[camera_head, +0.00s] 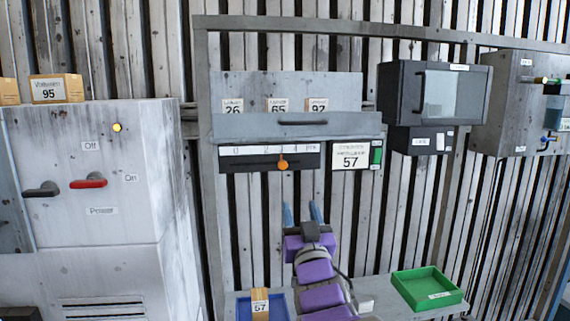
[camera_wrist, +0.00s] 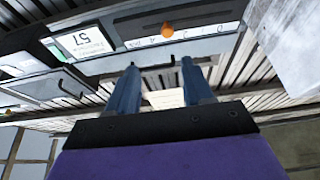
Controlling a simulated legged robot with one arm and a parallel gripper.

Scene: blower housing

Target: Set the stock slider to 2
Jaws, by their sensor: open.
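The stock slider is an orange knob (camera_head: 282,163) on a dark track below a white scale strip (camera_head: 250,150). The scale's left end reads 0, with a 2 to its right; the later marks are small. The knob stands right of the 2, past the middle of the strip. It also shows in the wrist view, upside down, as an orange knob (camera_wrist: 167,29) beyond the fingertips. My gripper (camera_head: 302,212) is open and empty, below and slightly right of the knob, its blue fingers pointing up. In the wrist view the gripper's fingers (camera_wrist: 159,70) are apart.
A card reading 57 (camera_head: 350,157) is right of the slider. A grey handled panel (camera_head: 297,124) is above it. A black glass-fronted box (camera_head: 436,94) hangs further right. A green tray (camera_head: 427,290) and blue tray (camera_head: 244,308) are below. A grey power cabinet (camera_head: 100,190) stands left.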

